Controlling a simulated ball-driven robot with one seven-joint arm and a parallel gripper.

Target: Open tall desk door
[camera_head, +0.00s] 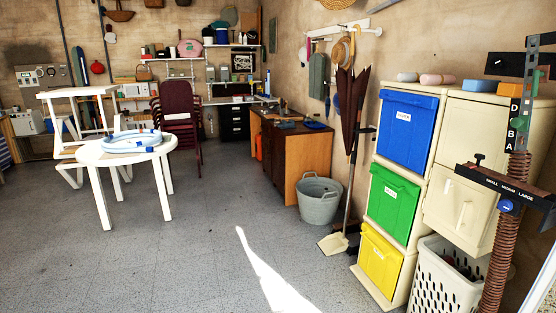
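I cannot make out a tall desk with a door for certain. A wooden cabinet-like desk (308,160) stands against the right wall in the middle distance. Its right end panel is orange-brown, and its dark front faces left, seen at a steep angle. I cannot tell whether that front has a door or a handle. My gripper is not in view.
Stacked bins with blue (407,130), green (391,204) and yellow (379,262) flaps stand at the right. A white round table (95,153) stands left, with stacked chairs (180,118) behind. A grey tub (319,203) sits by the desk. The middle floor (200,250) is clear.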

